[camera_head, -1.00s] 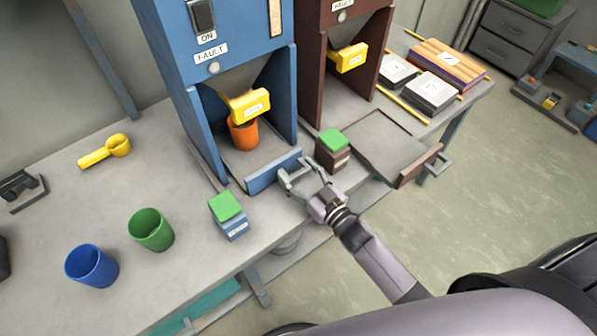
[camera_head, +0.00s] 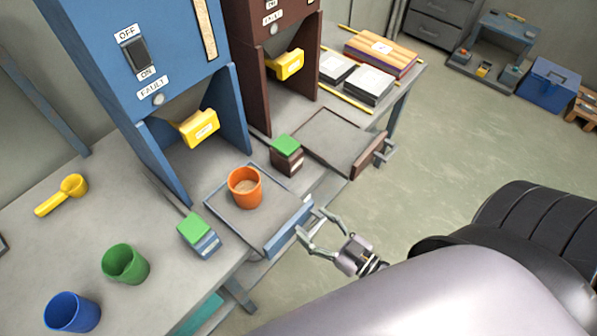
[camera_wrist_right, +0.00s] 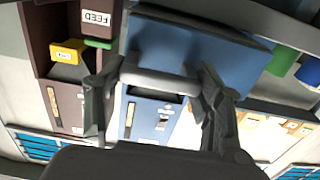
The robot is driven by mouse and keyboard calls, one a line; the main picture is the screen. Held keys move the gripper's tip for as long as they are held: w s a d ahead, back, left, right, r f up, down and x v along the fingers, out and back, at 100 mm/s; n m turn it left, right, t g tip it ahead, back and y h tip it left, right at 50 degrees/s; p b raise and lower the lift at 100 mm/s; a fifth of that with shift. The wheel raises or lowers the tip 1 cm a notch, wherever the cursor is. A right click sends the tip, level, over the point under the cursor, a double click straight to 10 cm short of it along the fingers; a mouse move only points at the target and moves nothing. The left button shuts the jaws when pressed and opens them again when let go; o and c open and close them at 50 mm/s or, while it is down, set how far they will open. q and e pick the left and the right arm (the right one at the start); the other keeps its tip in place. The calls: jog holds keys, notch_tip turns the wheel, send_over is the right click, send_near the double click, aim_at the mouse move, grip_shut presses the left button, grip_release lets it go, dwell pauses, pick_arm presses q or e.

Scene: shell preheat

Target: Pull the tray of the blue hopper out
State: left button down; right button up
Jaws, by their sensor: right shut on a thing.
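The blue hopper (camera_head: 180,88) stands at the upper left of the head view. Its grey tray (camera_head: 268,224) with a blue front (camera_head: 288,228) sticks out from its bay toward the table's front edge. An orange cup (camera_head: 240,195) stands upright on the tray, with some tan material inside. My right gripper (camera_head: 312,224) is at the tray's front, shut on the tray handle. In the right wrist view the handle bar (camera_wrist_right: 160,79) runs between the two fingers, before the blue front plate (camera_wrist_right: 195,48). My left gripper is not in view.
A brown hopper (camera_head: 258,85) with its extended tray (camera_head: 335,148) stands to the right. Green-topped blocks (camera_head: 199,235) and (camera_head: 286,156) flank the blue tray. A green cup (camera_head: 125,264), a blue cup (camera_head: 71,312) and a yellow scoop (camera_head: 62,194) are at left.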

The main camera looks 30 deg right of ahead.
jog(key=shift+v, duration=1.25)
jog(key=shift+s, duration=0.1)
jog(key=o, duration=1.3)
jog(key=shift+f, duration=0.1)
jog(key=shift+o, duration=1.3)
jog(key=shift+s, duration=0.15)
jog(key=shift+o, duration=0.6)
jog(key=v, duration=1.1)
jog(key=shift+s+d, duration=0.2)
jog(key=shift+s, duration=0.15)
